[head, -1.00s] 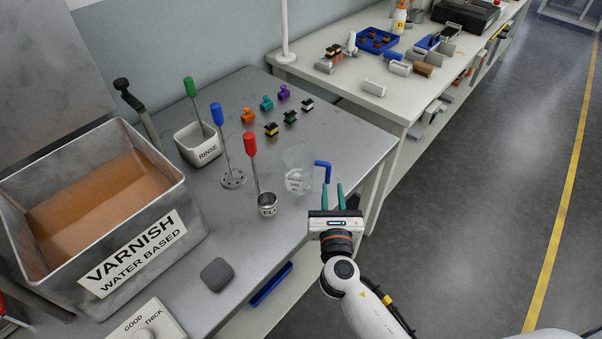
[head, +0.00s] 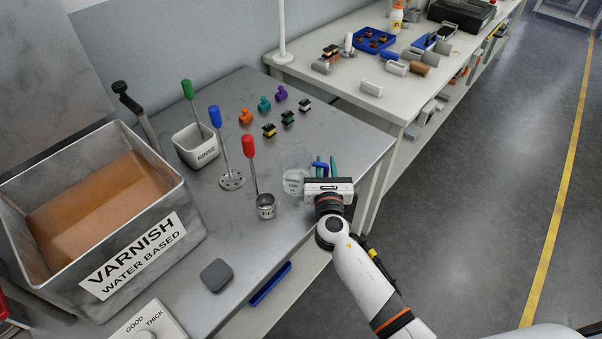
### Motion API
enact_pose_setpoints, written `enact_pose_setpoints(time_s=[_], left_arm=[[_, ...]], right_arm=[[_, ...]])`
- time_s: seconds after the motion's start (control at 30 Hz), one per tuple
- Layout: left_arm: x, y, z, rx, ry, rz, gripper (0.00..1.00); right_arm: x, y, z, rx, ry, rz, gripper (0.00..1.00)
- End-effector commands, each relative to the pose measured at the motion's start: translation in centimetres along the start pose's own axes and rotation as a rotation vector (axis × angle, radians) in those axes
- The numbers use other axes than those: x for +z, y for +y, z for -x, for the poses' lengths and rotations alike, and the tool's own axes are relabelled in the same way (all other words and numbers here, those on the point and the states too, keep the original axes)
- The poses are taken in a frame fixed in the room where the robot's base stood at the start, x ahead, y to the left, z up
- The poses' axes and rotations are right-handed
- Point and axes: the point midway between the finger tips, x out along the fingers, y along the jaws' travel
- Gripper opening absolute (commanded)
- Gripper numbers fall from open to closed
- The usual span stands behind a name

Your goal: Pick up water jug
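The water jug (head: 293,182) is a clear, see-through jug with a label, standing upright near the right edge of the grey metal table. Its blue handle (head: 321,166) is on its right side. My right gripper (head: 325,167) has its two teal fingers apart, reaching up to the handle, with the handle seen between them. Whether a finger touches the handle cannot be told. The gripper body hides the handle's lower part. My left gripper is not in view.
A small metal cup (head: 266,206) with a red-handled tool (head: 249,148) stands left of the jug. A blue-handled tool (head: 216,118), a rinse pot (head: 196,147) and a varnish tank (head: 190,205) are further left. Several small coloured connectors lie behind. The table's right edge is close.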

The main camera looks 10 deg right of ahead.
Motion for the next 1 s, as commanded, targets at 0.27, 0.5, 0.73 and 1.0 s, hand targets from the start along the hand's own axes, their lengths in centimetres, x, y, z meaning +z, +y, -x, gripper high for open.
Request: enact_pose_setpoints(time_s=[0.27, 0.5, 0.73, 1.0], left_arm=[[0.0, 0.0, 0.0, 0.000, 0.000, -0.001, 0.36], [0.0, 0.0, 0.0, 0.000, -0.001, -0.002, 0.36], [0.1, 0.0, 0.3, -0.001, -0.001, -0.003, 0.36], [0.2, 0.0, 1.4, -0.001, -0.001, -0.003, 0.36]], right_arm=[[0.0, 0.0, 0.0, 0.000, 0.000, 0.000, 0.00], [-0.1, 0.0, 0.0, -0.001, 0.001, -0.001, 0.00], [-0.7, 0.0, 0.0, 0.000, 0.002, -0.001, 0.00], [-2.9, 0.0, 0.0, 0.000, 0.002, -0.002, 0.00]])
